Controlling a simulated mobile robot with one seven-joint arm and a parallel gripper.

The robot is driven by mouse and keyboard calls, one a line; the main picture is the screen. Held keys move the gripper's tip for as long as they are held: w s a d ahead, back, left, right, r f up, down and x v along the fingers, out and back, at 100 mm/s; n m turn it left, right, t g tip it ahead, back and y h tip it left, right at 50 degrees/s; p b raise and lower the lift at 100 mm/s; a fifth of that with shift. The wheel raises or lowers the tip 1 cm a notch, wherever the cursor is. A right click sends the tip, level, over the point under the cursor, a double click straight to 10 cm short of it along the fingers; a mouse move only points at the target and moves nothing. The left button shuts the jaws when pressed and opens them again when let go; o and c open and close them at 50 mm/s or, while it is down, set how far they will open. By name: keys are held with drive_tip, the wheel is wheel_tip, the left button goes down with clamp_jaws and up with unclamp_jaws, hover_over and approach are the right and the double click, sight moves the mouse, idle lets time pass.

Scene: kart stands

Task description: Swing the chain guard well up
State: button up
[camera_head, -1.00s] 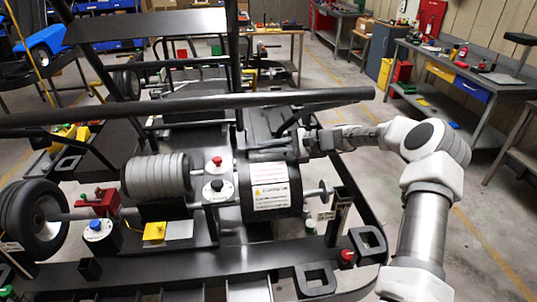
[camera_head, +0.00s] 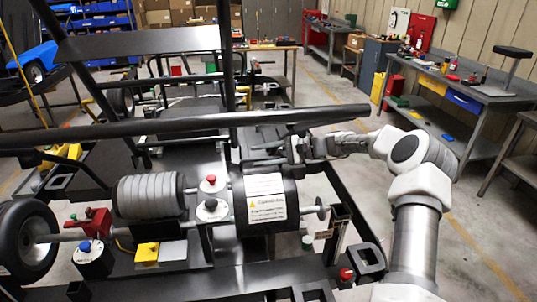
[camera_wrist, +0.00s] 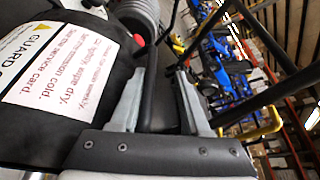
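The chain guard is a black, rounded cover (camera_head: 238,207) with a white and yellow warning label (camera_head: 266,200). It sits on the kart frame in the middle of the head view, low over the axle. It fills the left of the wrist view (camera_wrist: 50,125). My gripper (camera_head: 268,153) is just above and behind the guard's top, reaching in from the right. In the wrist view its fingers (camera_wrist: 170,85) stand apart. A thin dark bar (camera_wrist: 151,45) runs between them, close to the left finger; whether it touches is unclear.
A long black tube (camera_head: 190,125) of the kart crosses above my gripper. Ribbed grey cylinder (camera_head: 150,197), red-topped knob (camera_head: 211,182), blue-topped knob (camera_head: 85,246) and wheel (camera_head: 28,242) lie left. A workbench (camera_head: 465,85) stands at the right, with open floor before it.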

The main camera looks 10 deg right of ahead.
drive_tip(key=b+v, duration=0.2)
drive_tip(key=v, duration=1.5)
drive_tip(key=shift+d+b, duration=0.2)
drive_tip(key=shift+b, duration=0.2)
drive_tip(key=shift+s+f, duration=0.1)
